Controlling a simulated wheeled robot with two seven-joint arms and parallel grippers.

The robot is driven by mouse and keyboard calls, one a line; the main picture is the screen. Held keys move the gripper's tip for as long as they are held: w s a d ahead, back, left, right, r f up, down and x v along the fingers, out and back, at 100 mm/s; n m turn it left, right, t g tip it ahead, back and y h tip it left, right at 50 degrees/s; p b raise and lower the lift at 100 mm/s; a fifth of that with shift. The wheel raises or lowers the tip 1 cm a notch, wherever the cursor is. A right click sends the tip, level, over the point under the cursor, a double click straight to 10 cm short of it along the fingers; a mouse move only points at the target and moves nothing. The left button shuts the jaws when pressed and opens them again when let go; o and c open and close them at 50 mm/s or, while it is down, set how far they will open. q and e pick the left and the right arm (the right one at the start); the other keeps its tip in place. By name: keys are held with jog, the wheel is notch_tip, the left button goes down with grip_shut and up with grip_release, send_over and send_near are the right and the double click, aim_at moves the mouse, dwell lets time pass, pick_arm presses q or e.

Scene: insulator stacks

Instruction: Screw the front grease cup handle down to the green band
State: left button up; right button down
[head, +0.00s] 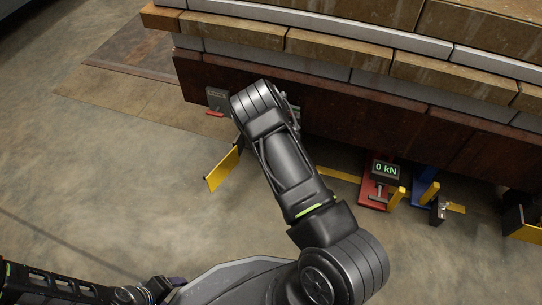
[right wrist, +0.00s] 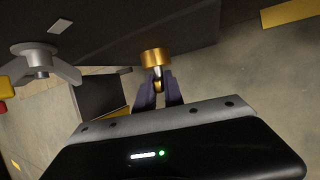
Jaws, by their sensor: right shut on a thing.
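In the right wrist view my right gripper (right wrist: 158,98) has its two dark fingers closed on a small part under a brass cap (right wrist: 155,58). This looks like the grease cup and its handle; the gripped part is mostly hidden by the fingers. I cannot make out a green band. In the head view my right arm reaches forward to the dark brown base, and its gripper is hidden behind the wrist. My left arm's end (head: 172,283) shows at the lower left, apart from the stack; its fingers are not clear.
A red jack (head: 371,196) with a display (head: 386,172) reading 0 kN and a blue jack (head: 424,188) stand right of my arm. A yellow plate (head: 224,169) stands left of it. A grey winged part (right wrist: 35,65) shows in the right wrist view. Open floor lies front left.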

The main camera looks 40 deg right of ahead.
jog(key=m+t+y+b, duration=0.1)
jog(key=t+y, duration=0.1)
jog(key=t, duration=0.2)
jog(key=f+m+t+y+b, duration=0.1)
jog(key=m+t+y, duration=0.1)
jog(key=t, duration=0.3)
jog(key=s+f+m+t+y, duration=0.1)
jog(key=m+t, duration=0.1)
jog(key=t, duration=0.3)
jog(key=shift+d+f+y+b, duration=0.25)
jog(key=shift+d+y+b, duration=0.15)
jog(key=shift+a, duration=0.1)
dwell(0.4)
jog(key=c, duration=1.5)
grip_release()
jog(key=shift+o, duration=0.2)
jog(key=shift+v, duration=3.85)
jog(key=shift+o, duration=0.3)
jog(key=shift+f, duration=0.1)
